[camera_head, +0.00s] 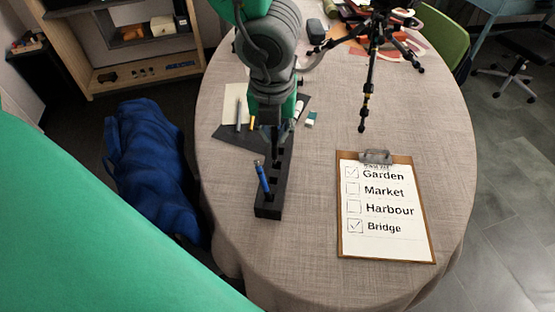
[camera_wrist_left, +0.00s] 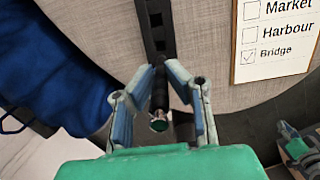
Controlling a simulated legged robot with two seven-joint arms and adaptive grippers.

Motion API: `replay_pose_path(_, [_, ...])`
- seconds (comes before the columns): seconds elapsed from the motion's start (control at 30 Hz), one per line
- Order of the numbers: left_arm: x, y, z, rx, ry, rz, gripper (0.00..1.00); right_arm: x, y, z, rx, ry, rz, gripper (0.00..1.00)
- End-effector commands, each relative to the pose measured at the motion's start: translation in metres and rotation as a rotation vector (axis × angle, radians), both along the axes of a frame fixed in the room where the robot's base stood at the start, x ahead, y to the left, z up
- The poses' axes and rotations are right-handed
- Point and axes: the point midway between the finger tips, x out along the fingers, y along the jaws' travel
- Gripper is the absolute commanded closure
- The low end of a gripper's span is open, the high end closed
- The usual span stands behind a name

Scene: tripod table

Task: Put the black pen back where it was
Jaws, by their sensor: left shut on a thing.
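My left gripper (camera_head: 275,150) is over the back part of the black slotted holder (camera_head: 268,206), which stands on the table. In the left wrist view my left gripper (camera_wrist_left: 160,90) is shut on the dark pen (camera_wrist_left: 158,92), whose near end looks green. The pen points down towards the holder (camera_wrist_left: 156,28). I cannot tell whether its tip is inside a slot. A blue pen (camera_head: 262,178) stands tilted in the front part of the holder.
A clipboard (camera_head: 384,252) lies right of the holder. A dark mat (camera_head: 229,136) with a notepad (camera_head: 234,99), grey pen (camera_head: 238,118) and small eraser (camera_head: 310,120) lies behind. A black tripod (camera_head: 367,88) stands at the back right. Bare cloth lies between holder and clipboard.

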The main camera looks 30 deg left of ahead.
Motion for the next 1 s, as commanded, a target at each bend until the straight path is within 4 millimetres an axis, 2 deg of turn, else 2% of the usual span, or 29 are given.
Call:
replay_pose_path(0.3, [-0.002,0.000,-0.054,0.000,0.003,-0.004,1.00,-0.001,0.000,-0.023,0.000,0.001,0.000,1.00])
replay_pose_path(0.47, [-0.001,0.000,-0.067,-0.002,0.002,-0.004,1.00,0.000,0.000,-0.028,0.000,0.001,0.000,1.00])
replay_pose_path(0.63, [-0.001,0.000,-0.093,0.000,0.003,-0.004,1.00,0.000,0.000,-0.039,0.000,0.000,0.000,1.00])
replay_pose_path(0.73, [0.000,0.000,-0.100,-0.001,0.002,-0.003,1.00,0.000,0.000,-0.042,0.000,0.000,0.000,1.00])
replay_pose_path(1.0, [0.000,0.000,-0.099,-0.004,0.001,-0.002,1.00,0.000,0.000,-0.041,0.000,0.000,0.000,1.00])
